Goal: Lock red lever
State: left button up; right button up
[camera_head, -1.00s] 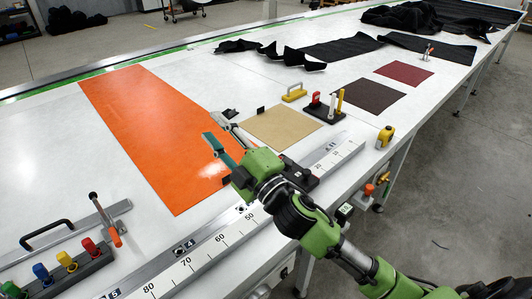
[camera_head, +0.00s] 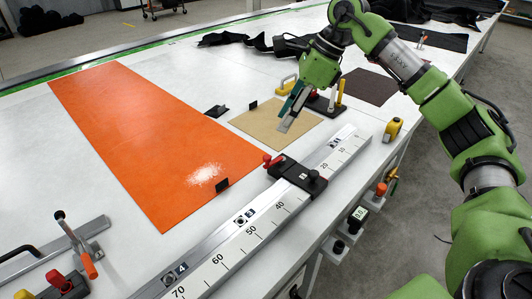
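A red lever (camera_head: 273,161) sits on the left end of a black clamp block (camera_head: 297,174) that straddles the ruler rail (camera_head: 245,225). The lever's tip points left, toward the orange sheet. My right gripper (camera_head: 286,121) hangs above the tan sheet, up and slightly right of the lever and clear of it. Its teal and grey fingers point down and overlap in this view, so I cannot tell the gap between them. Nothing shows in its grip. My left gripper is not in view.
An orange sheet (camera_head: 150,140) lies to the left and a tan sheet (camera_head: 262,134) behind the clamp. A tool stand (camera_head: 322,106) with upright handles is close behind the gripper. A yellow tape measure (camera_head: 392,130) stands at the right edge. A tilted handle clamp (camera_head: 78,245) is front left.

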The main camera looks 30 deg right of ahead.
aim_at(268, 157)
jog(key=shift+h, duration=0.3)
jog(key=x, duration=0.4)
jog(key=p+x, duration=0.1)
jog(key=x, duration=0.3)
jog(key=p+x, duration=0.1)
jog(key=x, duration=0.4)
jog(key=shift+s+d+f, duration=0.2)
jog(key=shift+d, duration=0.15)
grip_shut()
